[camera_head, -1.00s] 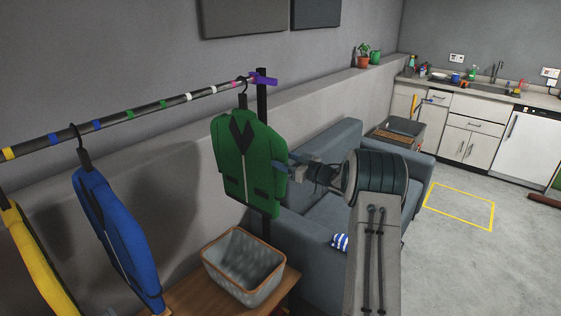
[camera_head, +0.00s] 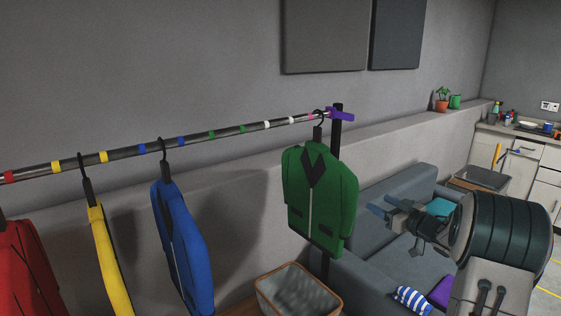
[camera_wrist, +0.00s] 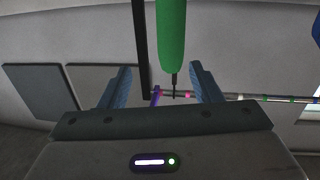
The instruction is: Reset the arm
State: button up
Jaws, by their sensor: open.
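My gripper (camera_head: 381,207) is open and empty, to the right of the green jacket (camera_head: 320,195) in the head view, with a gap between them. In the wrist view my gripper's two blue fingers (camera_wrist: 160,88) stand wide apart. The green jacket shows there edge-on as a green strip (camera_wrist: 172,35), seen between the fingers but with nothing gripped. The jacket hangs from a black hanger at the right end of the rail (camera_head: 225,132).
A blue jacket (camera_head: 183,245), a yellow jacket (camera_head: 110,265) and a red jacket (camera_head: 27,275) hang further left. A basket (camera_head: 298,292) stands below the green jacket. A sofa (camera_head: 365,260) lies behind my arm. A kitchen counter is at the far right.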

jog(key=s+a+r+m+g+h, duration=0.3)
jog(key=s+a+r+m+h, duration=0.25)
jog(key=s+h, duration=0.35)
jog(key=s+a+f+g, duration=0.3)
jog(key=s+a, duration=0.1)
jog(key=s, duration=0.6)
jog(key=s+a+f+g, duration=0.3)
jog(key=s+a, duration=0.2)
jog(key=s, duration=0.5)
jog(key=s+a+f+g+y, duration=0.1)
jog(key=s+a+f+g, duration=0.2)
jog(key=s, duration=0.7)
jog(key=shift+s+a, duration=0.3)
jog(key=shift+a, duration=0.8)
